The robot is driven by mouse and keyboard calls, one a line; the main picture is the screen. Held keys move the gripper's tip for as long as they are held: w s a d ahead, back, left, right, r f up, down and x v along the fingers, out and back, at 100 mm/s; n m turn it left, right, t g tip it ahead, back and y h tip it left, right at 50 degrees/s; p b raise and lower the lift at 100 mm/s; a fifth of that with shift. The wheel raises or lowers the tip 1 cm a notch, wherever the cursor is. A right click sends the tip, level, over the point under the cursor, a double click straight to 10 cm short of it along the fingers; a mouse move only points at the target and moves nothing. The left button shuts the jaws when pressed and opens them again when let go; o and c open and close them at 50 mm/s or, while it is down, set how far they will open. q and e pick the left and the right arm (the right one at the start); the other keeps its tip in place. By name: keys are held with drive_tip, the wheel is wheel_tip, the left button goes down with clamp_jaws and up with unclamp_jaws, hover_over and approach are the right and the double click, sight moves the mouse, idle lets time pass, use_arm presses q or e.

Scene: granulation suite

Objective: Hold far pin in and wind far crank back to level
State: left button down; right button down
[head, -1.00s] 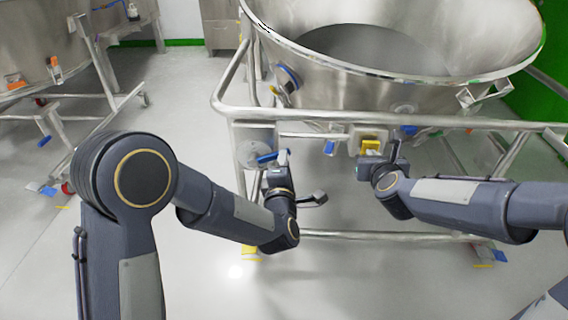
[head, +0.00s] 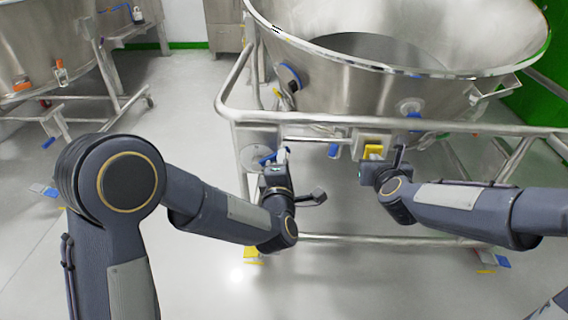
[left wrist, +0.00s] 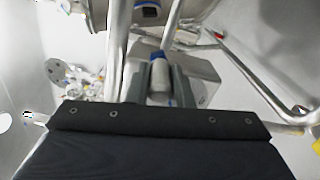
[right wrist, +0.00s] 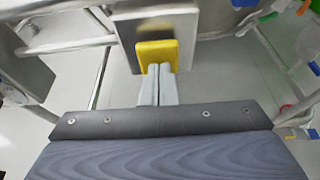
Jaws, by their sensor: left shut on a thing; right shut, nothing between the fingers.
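The far crank (head: 267,159) shows as a blue arm with a pale grip, in front of a round steel disc on the left of the trolley frame. My left gripper (head: 279,160) is shut on the crank's grip; in the left wrist view the pale grip with its blue end (left wrist: 158,72) sits between the fingers. The far pin (head: 373,151) has a yellow head on a steel block. My right gripper (head: 371,163) is shut and empty, its fingertips at the yellow head (right wrist: 157,54), seemingly touching it. The pin's shaft is hidden.
A large steel bowl (head: 420,85) rests above the tubular frame, whose top rail (head: 400,125) runs just behind and above both grippers. A blue part (head: 333,150) hangs between them. Another steel vessel (head: 45,45) stands at the left.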

sight(272, 154)
use_arm(q)
drive_tip(key=shift+a+r, duration=0.2)
drive_tip(key=shift+r, duration=0.15)
idle(0.6)
drive_tip(key=shift+a+r, duration=0.15)
drive_tip(key=shift+r, duration=0.05)
use_arm(e)
drive_tip(key=shift+r, duration=0.1)
use_arm(q)
drive_tip(key=shift+a+r, duration=0.85)
drive_tip(key=shift+a, duration=0.25)
idle(0.9)
drive_tip(key=shift+d, duration=0.1)
idle(1.0)
use_arm(e)
drive_tip(key=s, duration=0.8)
idle(0.4)
use_arm(q)
drive_tip(key=c, duration=1.1)
unclamp_jaws()
drive_tip(key=shift+f, duration=0.1)
